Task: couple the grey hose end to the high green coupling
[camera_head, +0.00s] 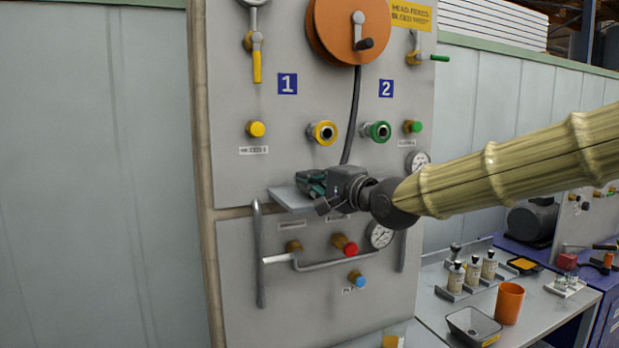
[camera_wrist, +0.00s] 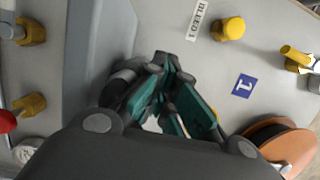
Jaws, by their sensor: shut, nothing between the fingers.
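The green coupling (camera_head: 376,131) sits high on the grey panel, below the number 2 plate and right of a yellow coupling (camera_head: 322,132). A dark hose (camera_head: 354,110) hangs from the orange reel and passes down behind my wrist. Its grey end cannot be made out in the head view. My gripper (camera_head: 308,184) is over the small shelf, below and left of the green coupling. In the wrist view its teal fingers (camera_wrist: 166,66) are shut with nothing held. A grey rounded part shows beside the fingers there; I cannot tell whether it is the hose end.
The shelf (camera_head: 287,199) juts from the panel under my gripper. Below it are a bent handle rail (camera_head: 330,265), a red knob (camera_head: 350,249) and a gauge (camera_head: 380,235). The orange reel (camera_head: 335,30) is above. A bench with an orange cup (camera_head: 509,303) stands at right.

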